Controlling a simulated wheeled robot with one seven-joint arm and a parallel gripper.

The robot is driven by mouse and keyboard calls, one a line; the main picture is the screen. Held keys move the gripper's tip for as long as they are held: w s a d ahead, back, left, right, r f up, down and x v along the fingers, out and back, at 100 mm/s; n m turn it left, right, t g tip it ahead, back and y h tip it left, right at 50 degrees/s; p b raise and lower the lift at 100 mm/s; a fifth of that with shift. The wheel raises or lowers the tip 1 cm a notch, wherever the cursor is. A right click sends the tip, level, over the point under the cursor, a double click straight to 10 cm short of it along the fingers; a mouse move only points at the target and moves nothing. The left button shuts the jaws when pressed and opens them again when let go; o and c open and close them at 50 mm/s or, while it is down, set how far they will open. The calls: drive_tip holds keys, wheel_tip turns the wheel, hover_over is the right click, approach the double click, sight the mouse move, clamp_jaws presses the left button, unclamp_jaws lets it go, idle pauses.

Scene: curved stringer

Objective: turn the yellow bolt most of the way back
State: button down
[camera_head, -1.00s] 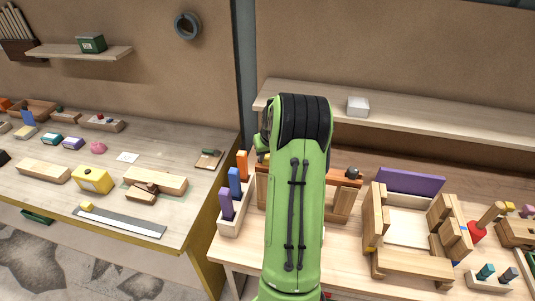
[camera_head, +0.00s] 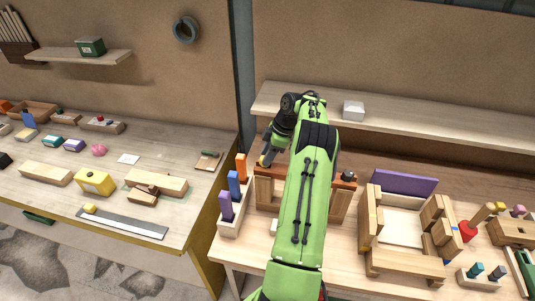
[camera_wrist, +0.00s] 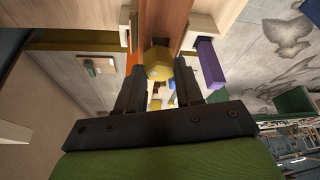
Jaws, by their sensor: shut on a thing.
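The yellow bolt (camera_wrist: 158,64) shows its faceted head in the wrist view, at the end of a reddish-brown wooden bar (camera_wrist: 166,22). My gripper (camera_wrist: 158,78) is shut on the bolt, with one dark finger on each side of its head. In the head view my gripper (camera_head: 267,158) is at the left end of the wooden frame (camera_head: 265,190), and a bit of yellow shows there. My green arm hides the middle of the frame. The bolt's shaft is hidden.
A holder with orange, blue and purple blocks (camera_head: 234,195) stands close left of the frame. A dark round knob (camera_head: 349,176) shows at the frame's right end. A wooden box (camera_head: 405,225) stands further right. A shelf with a white box (camera_head: 353,110) runs behind.

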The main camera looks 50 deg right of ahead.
drive_tip(key=shift+w+n, duration=0.1)
drive_tip(key=shift+n, duration=0.3)
drive_tip(key=shift+w+n+g+y, duration=0.15)
drive_tip(key=shift+n+g+y, duration=0.25)
drive_tip(key=shift+n, duration=0.7)
drive_tip(key=shift+n+g+y, duration=0.3)
drive_tip(key=shift+n+g, duration=0.4)
drive_tip(key=shift+n, duration=1)
drive_tip(key=shift+d+r, duration=0.1)
drive_tip(key=c, duration=0.7)
unclamp_jaws()
drive_tip(key=shift+o, duration=0.2)
drive_tip(key=shift+m, duration=0.3)
